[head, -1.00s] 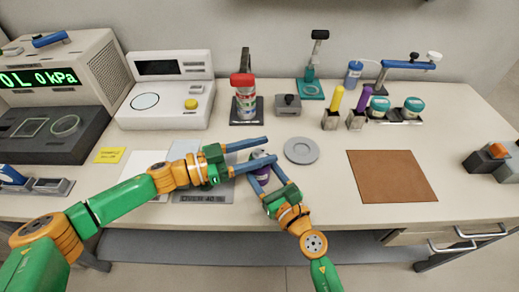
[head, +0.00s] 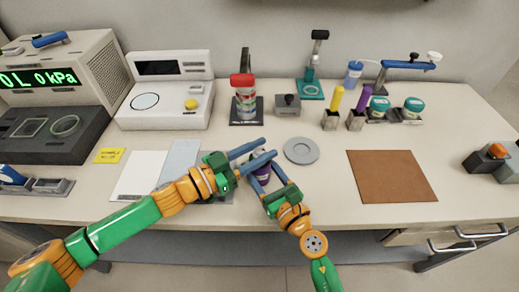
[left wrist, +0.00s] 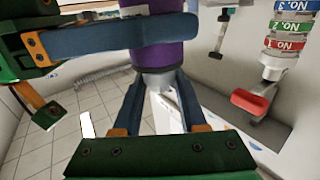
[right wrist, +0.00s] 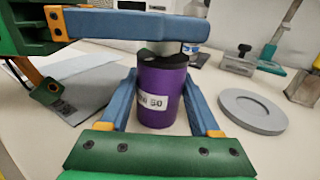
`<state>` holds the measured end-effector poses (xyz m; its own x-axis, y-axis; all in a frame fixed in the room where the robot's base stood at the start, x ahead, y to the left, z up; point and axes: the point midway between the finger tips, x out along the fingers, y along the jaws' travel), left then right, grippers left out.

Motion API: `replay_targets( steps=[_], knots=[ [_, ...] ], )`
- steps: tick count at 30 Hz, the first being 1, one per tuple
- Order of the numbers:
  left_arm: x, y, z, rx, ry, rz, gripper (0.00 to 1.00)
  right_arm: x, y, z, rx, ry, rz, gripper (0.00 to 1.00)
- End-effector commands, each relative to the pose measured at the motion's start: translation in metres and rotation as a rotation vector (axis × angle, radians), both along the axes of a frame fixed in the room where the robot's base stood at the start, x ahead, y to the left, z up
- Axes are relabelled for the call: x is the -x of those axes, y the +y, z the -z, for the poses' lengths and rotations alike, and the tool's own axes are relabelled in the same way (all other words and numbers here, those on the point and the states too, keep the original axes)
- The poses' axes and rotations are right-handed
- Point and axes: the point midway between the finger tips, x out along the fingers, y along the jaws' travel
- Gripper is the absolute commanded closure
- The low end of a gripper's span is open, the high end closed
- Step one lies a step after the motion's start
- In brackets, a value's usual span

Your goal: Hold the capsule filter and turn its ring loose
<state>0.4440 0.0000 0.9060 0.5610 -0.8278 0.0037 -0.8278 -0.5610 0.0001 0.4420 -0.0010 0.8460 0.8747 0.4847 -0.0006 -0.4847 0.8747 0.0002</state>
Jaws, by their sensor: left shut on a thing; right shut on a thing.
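The capsule filter has a purple body (right wrist: 160,95) with a white label reading 50. It stands upright between the fingers of my right gripper (head: 264,170), which is shut on the body. A dark part tops the body in the right wrist view. My left gripper (head: 269,148) is above the right one. It is shut on the narrower grey upper part (left wrist: 160,82) of the filter, which the left wrist view shows upside down. The left fingers hide most of that part in the head view, so I cannot tell how loose the ring is.
A flat grey round plate (head: 301,150) lies just right of the grippers. A brown mat (head: 391,176) is farther right. A grey device (head: 288,105) and a sieve stack (head: 245,103) stand behind. White and bluish sheets (head: 140,175) lie to the left.

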Motion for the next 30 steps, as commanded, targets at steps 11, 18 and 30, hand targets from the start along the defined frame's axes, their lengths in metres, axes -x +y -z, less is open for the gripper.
replay_targets(
  steps=[11,18,30],
  knots=[
    [0.0032,-0.0038,-0.0017,0.013,0.003,-0.331,1.00,0.0006,0.0017,0.0002,0.000,0.001,-0.005,1.00],
    [0.0021,-0.0025,-0.0016,0.012,0.003,-0.505,1.00,0.0009,0.0022,0.0003,0.000,0.001,-0.007,1.00],
    [0.0010,-0.0008,-0.0012,0.006,0.001,-0.653,1.00,0.0011,0.0025,0.0005,0.001,0.002,-0.008,1.00]
  ],
)
